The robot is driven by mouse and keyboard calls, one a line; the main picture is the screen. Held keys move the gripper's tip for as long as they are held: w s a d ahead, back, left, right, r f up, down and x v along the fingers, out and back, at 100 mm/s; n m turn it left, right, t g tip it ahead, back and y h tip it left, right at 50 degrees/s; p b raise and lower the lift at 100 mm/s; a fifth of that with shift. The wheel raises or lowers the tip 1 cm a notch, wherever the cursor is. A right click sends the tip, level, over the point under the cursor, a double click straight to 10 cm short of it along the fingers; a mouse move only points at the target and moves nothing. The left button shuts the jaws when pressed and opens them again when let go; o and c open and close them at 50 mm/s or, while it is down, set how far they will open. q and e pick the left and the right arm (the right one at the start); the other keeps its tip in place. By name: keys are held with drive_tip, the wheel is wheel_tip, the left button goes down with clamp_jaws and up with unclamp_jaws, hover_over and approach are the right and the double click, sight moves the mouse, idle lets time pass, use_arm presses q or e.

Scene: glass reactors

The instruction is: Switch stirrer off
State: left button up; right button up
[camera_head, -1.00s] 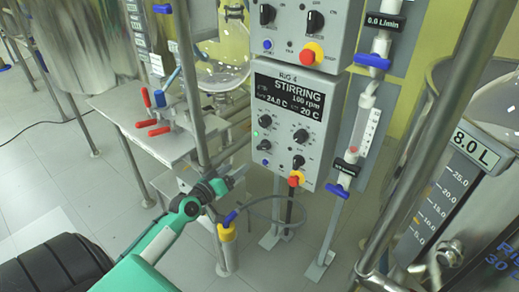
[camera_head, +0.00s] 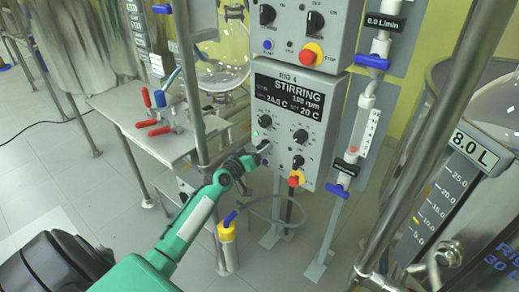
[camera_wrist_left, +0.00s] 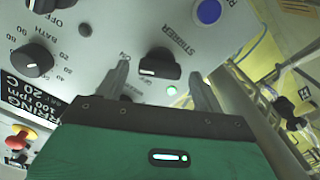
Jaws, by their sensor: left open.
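The rig's control box (camera_head: 290,95) has a display reading "STIRRING 100 rpm". In the left wrist view the panel appears turned over, and the black stirrer knob (camera_wrist_left: 158,64) sits above its green lamp (camera_wrist_left: 171,90), which is lit. The knob's white mark is at its left end, on the side of the "ON" label. My left gripper (camera_head: 260,152) is open in front of the panel's lower left; its fingers (camera_wrist_left: 162,84) lie on either side of the knob with gaps. I cannot tell how far the fingertips are from the panel. The right gripper is not in view.
A red emergency button (camera_head: 296,179) sits below the panel's right knobs. A metal post (camera_head: 192,90) stands left of the box. A flowmeter tube (camera_head: 363,127) stands close on the right.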

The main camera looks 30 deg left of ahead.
use_arm(q)
drive_tip(key=shift+w+d, duration=0.1)
drive_tip(key=shift+w, duration=0.4)
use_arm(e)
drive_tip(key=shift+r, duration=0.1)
use_arm(q)
drive_tip(key=c, duration=1)
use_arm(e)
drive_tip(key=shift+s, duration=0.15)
